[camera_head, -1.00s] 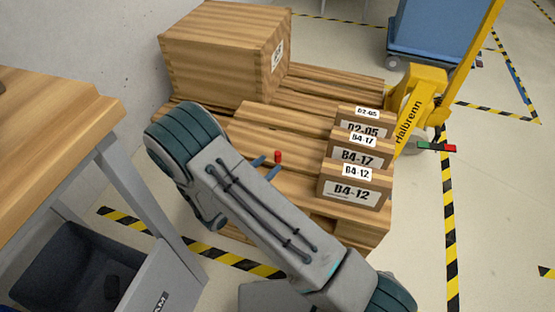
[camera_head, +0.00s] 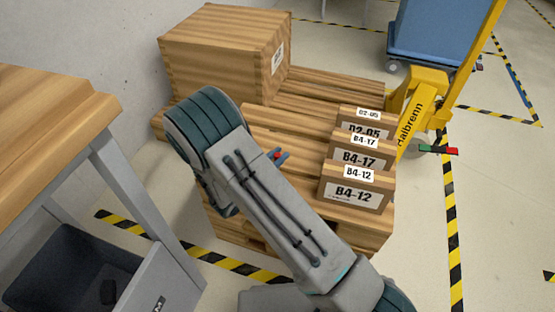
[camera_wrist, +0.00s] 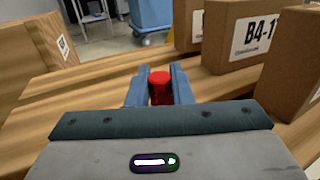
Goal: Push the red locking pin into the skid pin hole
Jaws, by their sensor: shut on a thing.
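The red locking pin (camera_wrist: 160,88) stands upright between the two blue fingers of my gripper (camera_wrist: 160,92) in the wrist view. My gripper is shut on it, and its top shows between the fingertips. In the head view only a small red part of the pin (camera_head: 276,156) shows between the fingers (camera_head: 277,157), over the wooden skid (camera_head: 265,118). The pin's lower end and the skid pin hole are hidden, so I cannot tell whether the pin is in the hole.
Cartons labelled D2-05, B4-17 and B4-12 (camera_head: 354,192) stand on the skid just right of my gripper. A large wooden crate (camera_head: 215,55) stands on its far left. A yellow pallet jack (camera_head: 410,115) is behind. A wooden-topped bench (camera_head: 45,130) is at left.

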